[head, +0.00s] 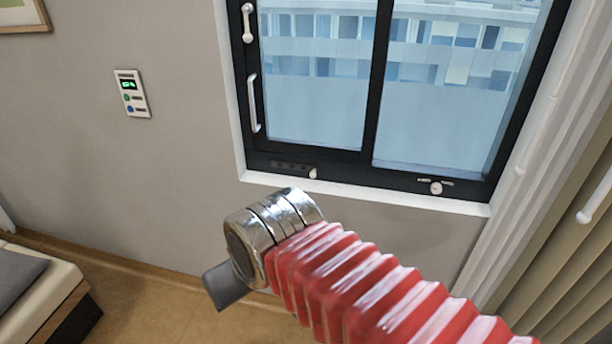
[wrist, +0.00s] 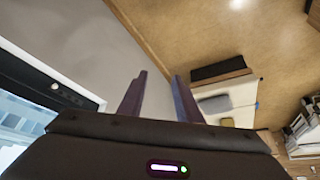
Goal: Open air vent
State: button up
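The window (head: 315,85) has a black frame with a white surround in the head view. A row of small dark slots (head: 290,166), which looks like the air vent, sits in the lower left rail, with a small pale knob (head: 313,173) at its right end. A round knob (head: 436,187) with markings is on the lower right rail. My gripper (wrist: 160,74) shows in the wrist view with two dark fingers apart and nothing between them. A window corner (wrist: 40,95) with a small pale knob (wrist: 54,87) lies left of the fingers, apart from them.
White handles (head: 253,102) are on the window's left side. A curtain (head: 540,150) hangs at the right. A wall panel (head: 131,93) is at the left. A bed (head: 45,300) stands at lower left; bare floor (wrist: 190,30) shows in the wrist view.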

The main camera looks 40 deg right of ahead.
jog(key=shift+w, duration=0.25)
jog(key=shift+o, duration=0.2)
jog(key=shift+o, duration=0.7)
jog(key=shift+w+d, duration=0.1)
jog(key=w+d+f+m+t+h, duration=0.2)
jog(key=w+d+f+t, duration=0.1)
jog(key=w+d, duration=0.85)
jog(key=w+d+f+m+t+h, duration=0.1)
jog(key=w+d+f+t+h, duration=0.15)
jog(key=w+d, duration=0.9)
jog(key=w+d+f+m+t, duration=0.1)
jog(key=w+d+f+t, duration=0.1)
jog(key=d+f, duration=0.6)
jog(key=s+d+f+m+t+h, duration=0.1)
jog(key=s+d+f+t, duration=0.3)
jog(key=d, duration=0.5)
jog(key=shift+s+d+f+m, duration=0.3)
jog(key=shift+s+f+m, duration=0.2)
jog(key=shift+s+f, duration=0.35)
